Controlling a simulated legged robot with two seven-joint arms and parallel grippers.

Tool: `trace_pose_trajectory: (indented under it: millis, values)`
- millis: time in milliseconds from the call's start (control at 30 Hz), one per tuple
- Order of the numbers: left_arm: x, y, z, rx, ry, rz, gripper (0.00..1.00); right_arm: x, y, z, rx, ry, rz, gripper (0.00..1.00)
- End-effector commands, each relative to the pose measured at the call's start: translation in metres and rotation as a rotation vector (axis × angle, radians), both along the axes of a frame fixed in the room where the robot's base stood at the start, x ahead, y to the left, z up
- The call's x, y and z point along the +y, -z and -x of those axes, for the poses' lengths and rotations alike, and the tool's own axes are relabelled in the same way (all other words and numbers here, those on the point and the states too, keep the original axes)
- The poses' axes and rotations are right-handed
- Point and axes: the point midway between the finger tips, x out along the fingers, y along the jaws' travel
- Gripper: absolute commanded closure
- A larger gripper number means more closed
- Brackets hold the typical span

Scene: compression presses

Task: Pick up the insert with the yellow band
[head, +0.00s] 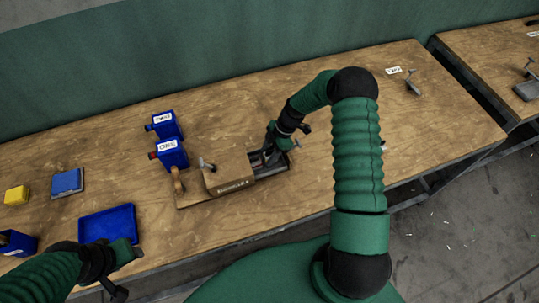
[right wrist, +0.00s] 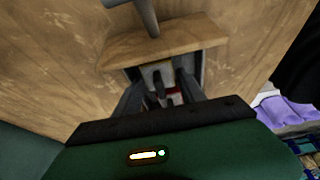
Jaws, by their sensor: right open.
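My right gripper (head: 272,156) reaches down at the right end of the wooden press (head: 230,174), over its dark channel. In the right wrist view its two fingers (right wrist: 160,92) are apart, one on each side of a small piece with a pale yellowish part (right wrist: 157,72) and some red and white below. I cannot tell whether this is the insert with the yellow band, or whether the fingers touch it. My left gripper (head: 122,262) hangs at the lower left near the table's front edge, apart from the press; its jaw opening is unclear.
A blue tray (head: 107,224), a blue block (head: 67,182) and a yellow block (head: 16,195) lie further left. A metal clamp (head: 413,87) sits at the right.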

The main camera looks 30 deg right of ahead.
Motion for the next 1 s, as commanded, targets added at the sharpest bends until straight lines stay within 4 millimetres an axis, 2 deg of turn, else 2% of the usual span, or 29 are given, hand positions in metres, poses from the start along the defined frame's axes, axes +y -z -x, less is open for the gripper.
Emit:
trace_pose_trajectory:
  millis: [33, 367, 767, 867, 1000]
  values:
    - [0.0, 0.0, 0.0, 0.0, 0.0, 0.0, 0.53, -0.002, 0.001, 0.0, 0.0, 0.001, -0.001, 0.57]
    - [0.0, 0.0, 0.0, 0.0, 0.0, 0.0, 0.53, -0.005, 0.001, 0.0, 0.001, 0.001, -0.004, 1.0]
    - [0.0, 0.002, 0.0, 0.0, 0.0, 0.0, 0.53, -0.003, -0.001, 0.0, 0.0, 0.0, -0.001, 1.0]
    - [0.0, 0.007, 0.0, 0.0, 0.0, 0.0, 0.53, -0.003, -0.009, 0.0, 0.0, 0.0, -0.002, 1.0]
    - [0.0, 0.017, 0.0, 0.0, 0.0, 0.0, 0.53, -0.004, -0.028, 0.0, -0.003, 0.001, -0.002, 1.0]
